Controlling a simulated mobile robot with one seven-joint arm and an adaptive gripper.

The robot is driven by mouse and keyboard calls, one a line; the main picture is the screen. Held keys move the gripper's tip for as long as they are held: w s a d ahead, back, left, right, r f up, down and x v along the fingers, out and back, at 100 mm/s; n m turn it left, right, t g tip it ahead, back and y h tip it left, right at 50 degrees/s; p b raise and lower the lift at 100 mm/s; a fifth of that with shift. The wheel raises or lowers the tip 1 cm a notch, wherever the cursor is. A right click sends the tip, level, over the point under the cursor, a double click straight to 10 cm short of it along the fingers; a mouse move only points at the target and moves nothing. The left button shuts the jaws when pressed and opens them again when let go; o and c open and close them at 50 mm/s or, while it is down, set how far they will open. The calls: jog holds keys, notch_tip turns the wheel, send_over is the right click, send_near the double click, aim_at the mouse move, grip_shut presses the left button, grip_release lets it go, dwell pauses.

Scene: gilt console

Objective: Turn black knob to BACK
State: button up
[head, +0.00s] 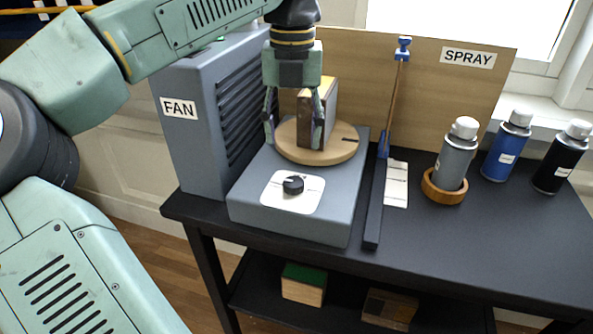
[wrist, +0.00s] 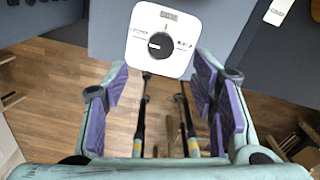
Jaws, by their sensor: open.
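The black knob (head: 293,186) sits on a white plate (head: 308,200) on the front of the grey unit. In the wrist view the knob (wrist: 160,45) is round, with a white pointer mark on its left side. Small labels stand around it on the plate (wrist: 146,22); the top one seems to read BACK, the side ones are too small to read. My gripper (head: 294,142) points down, open and empty, above and apart from the knob. In the wrist view its fingers (wrist: 160,78) stand wide to either side of the knob.
A round wooden turntable (head: 290,150) carries an upright block (head: 330,105), partly behind my gripper. The FAN housing (head: 185,140) stands left. A rail with a blue clamp (head: 383,150) and spray cans (head: 455,150) stand right. The table's front right (head: 480,245) is clear.

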aim_at(294, 179)
notch_tip(294, 179, down, 10)
jog(key=shift+r+p, duration=0.1)
jog(key=shift+p, duration=0.55)
jog(key=shift+c, duration=0.6)
jog(key=c, duration=1)
